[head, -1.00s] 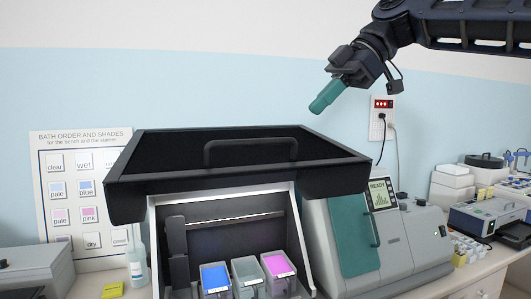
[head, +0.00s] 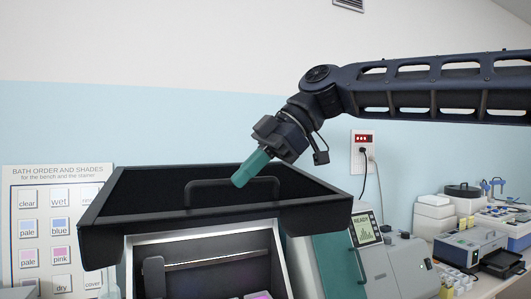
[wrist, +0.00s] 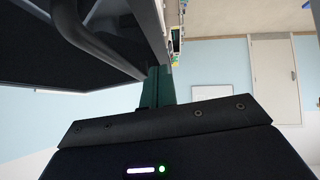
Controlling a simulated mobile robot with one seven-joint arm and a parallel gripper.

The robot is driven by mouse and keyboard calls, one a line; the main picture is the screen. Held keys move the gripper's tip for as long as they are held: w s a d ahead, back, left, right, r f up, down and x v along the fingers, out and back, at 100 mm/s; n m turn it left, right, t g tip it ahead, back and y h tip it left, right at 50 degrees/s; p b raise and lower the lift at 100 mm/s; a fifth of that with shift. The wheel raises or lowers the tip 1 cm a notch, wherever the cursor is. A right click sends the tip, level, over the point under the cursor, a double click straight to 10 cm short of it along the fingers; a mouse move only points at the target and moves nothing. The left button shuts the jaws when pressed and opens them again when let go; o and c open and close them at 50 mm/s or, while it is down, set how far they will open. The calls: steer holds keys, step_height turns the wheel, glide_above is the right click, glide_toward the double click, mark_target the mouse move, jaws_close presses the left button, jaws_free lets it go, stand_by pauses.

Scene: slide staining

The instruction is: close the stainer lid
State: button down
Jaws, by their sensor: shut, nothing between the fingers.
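The stainer's black lid (head: 318,211) is raised over the pale-framed stainer opening (head: 205,240), with a dark bar handle (head: 262,181) along its front edge. The lid also shows in the wrist view (wrist: 40,50), with its handle (wrist: 88,38) curving toward my fingers. My gripper (head: 239,181) has teal fingers, shut and empty, pointing down and left. In the head view their tips overlap the middle of the handle; I cannot tell whether they touch it. The fingers (wrist: 157,85) also show in the wrist view, beside the lid edge.
A grey machine with a teal door (head: 333,265) and a READY screen (head: 365,229) stands close on the right. A bath-order poster (head: 55,225) is on the left. A wall socket (head: 363,150) with cords is behind.

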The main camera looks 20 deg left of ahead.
mark_target(231, 210)
steer(key=shift+w+a+f, duration=0.1)
steer(key=shift+w+f, duration=0.05)
steer(key=shift+f, duration=0.8)
steer(key=shift+w+f, duration=0.1)
steer(key=shift+f, duration=0.8)
steer(key=shift+f, duration=0.1)
step_height(231, 210, down, 25)
steer(key=s+d+n+t+y, duration=0.2)
steer(key=y, duration=0.1)
steer(key=shift+s+d+n+t+y, duration=0.2)
steer(key=shift+n+t+y, duration=0.1)
steer(key=shift+t+y, duration=0.1)
